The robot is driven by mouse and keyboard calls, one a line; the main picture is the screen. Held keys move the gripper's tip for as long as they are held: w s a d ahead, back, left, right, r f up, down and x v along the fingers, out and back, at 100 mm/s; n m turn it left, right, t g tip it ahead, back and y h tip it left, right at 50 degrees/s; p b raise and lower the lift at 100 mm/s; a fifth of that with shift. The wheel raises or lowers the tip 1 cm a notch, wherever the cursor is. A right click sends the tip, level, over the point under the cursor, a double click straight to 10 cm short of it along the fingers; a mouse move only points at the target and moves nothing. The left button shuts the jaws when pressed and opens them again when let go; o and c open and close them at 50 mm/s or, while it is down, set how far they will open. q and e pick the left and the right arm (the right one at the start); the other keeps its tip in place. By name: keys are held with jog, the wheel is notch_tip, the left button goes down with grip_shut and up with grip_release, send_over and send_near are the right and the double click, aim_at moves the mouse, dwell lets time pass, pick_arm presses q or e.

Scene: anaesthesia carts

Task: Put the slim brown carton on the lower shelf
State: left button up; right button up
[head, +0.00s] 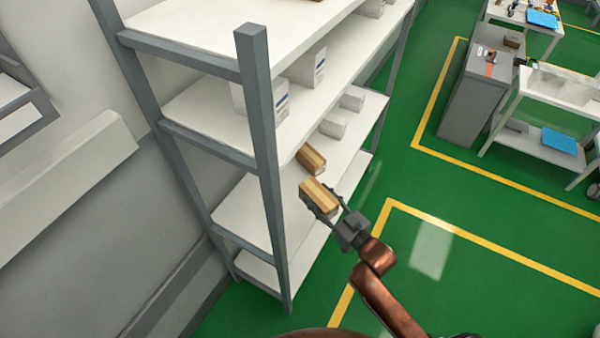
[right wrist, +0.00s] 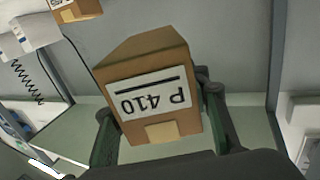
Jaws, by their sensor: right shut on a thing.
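A brown carton (head: 319,195) with a paler band on top is in my right gripper (head: 325,208), at the open front of the grey shelf rack (head: 265,120). In the right wrist view this carton (right wrist: 150,85) shows a white label reading "P 410", upside down, with a finger on either side. My right gripper is shut on it. The carton appears at about the height of the third shelf from the top (head: 245,212); whether it touches the shelf I cannot tell. A lower shelf board (head: 262,272) shows below. My left gripper is not in view.
Another brown carton (head: 311,159) lies just behind the held one on the rack. White boxes (head: 333,126) stand further back, and larger white boxes (head: 282,100) stand one shelf up. The rack's near post rises left of my gripper.

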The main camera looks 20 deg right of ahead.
jog(key=shift+w+a+f+b, duration=0.15)
jog(key=shift+w+a+f, duration=0.2)
jog(key=shift+w, duration=0.15)
jog(key=shift+w+a+f+b, duration=0.2)
jog(key=shift+w+a, duration=0.1)
jog(key=shift+w, duration=0.15)
jog(key=shift+w+a+f, duration=0.45)
jog(key=shift+w+a, duration=0.05)
jog(key=shift+w, duration=0.25)
jog(key=w+a+f+b, duration=0.1)
jog(key=w+f, duration=0.1)
jog(key=w+a+f+b, duration=0.1)
jog(key=w+f+b, duration=0.1)
jog(key=w+a+f+b, duration=0.1)
jog(key=w+a+f, duration=0.1)
jog(key=shift+w+f, duration=0.25)
jog(key=shift+w+a+f+b, duration=0.15)
jog(key=shift+b, duration=0.15)
jog(key=f+b, duration=0.2)
jog(key=f, duration=0.1)
jog(key=shift+w+a+f, duration=0.1)
jog(key=shift+w+f, duration=0.1)
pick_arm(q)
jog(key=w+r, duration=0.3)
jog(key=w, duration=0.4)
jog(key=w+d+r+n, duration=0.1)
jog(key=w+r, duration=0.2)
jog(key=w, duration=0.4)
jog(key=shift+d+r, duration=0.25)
